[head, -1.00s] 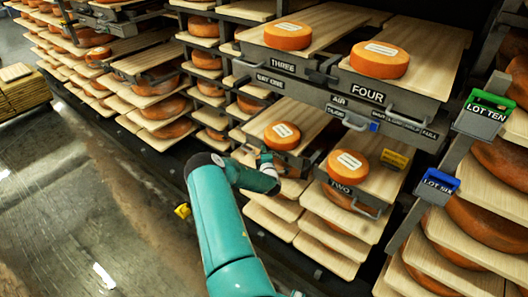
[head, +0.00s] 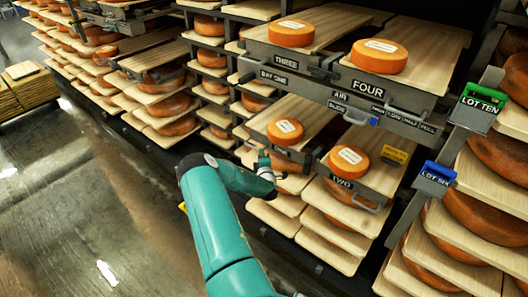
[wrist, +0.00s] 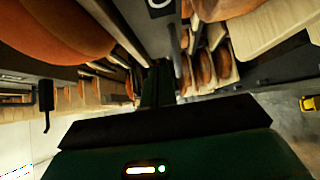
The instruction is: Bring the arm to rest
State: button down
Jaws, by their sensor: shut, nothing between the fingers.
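My teal arm (head: 215,230) reaches up from the bottom of the head view and bends right at a dark elbow. My gripper (head: 266,163) is small and partly blurred there, in front of the lower left drawer, near its cheese wheel (head: 285,131); it looks shut and empty. I cannot tell whether it touches the drawer. Another orange wheel (head: 348,160) sits on drawer TWO, right of the gripper. Wheels also sit on drawers THREE (head: 291,33) and FOUR (head: 379,56), above. In the wrist view, my dark green wrist housing fills the bottom.
Racks with several boards of cheese wheels surround the arm. LOT TEN (head: 482,103) is a green tag and LOT SIX (head: 437,174) a blue one, on the right rack. Drawer handles (head: 363,203) stick out near the gripper. The floor (head: 80,190) at left is open.

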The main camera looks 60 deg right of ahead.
jog(key=v, duration=0.7)
jog(key=shift+f, duration=0.3)
jog(key=shift+s+a, duration=0.1)
jog(key=shift+r, duration=0.1)
